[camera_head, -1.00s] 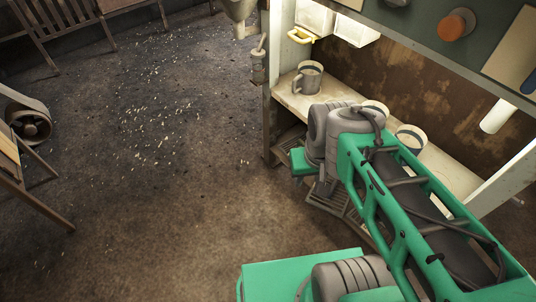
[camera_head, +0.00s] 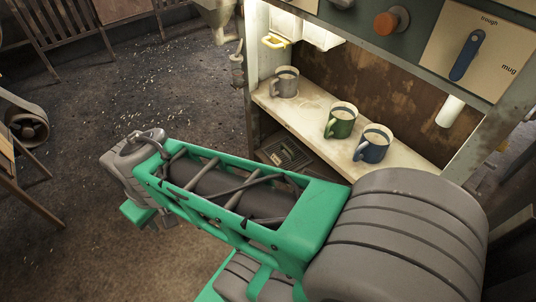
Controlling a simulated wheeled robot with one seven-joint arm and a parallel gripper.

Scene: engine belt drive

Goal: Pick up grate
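A dark slatted grate (camera_head: 286,154) shows low in the machine's base, under the shelf with the mugs, partly hidden by my green arm. My gripper (camera_head: 150,216) is at the far end of the arm, at left, over the floor and well apart from the grate. Its fingers are mostly hidden behind the wrist, so I cannot see whether it is open or what is between them.
A grey mug (camera_head: 285,82), a green mug (camera_head: 340,121) and a blue mug (camera_head: 373,143) stand on the pale shelf (camera_head: 305,112). Above are an orange knob (camera_head: 386,23) and a blue lever (camera_head: 465,55). The floor at left is open, with scattered bits.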

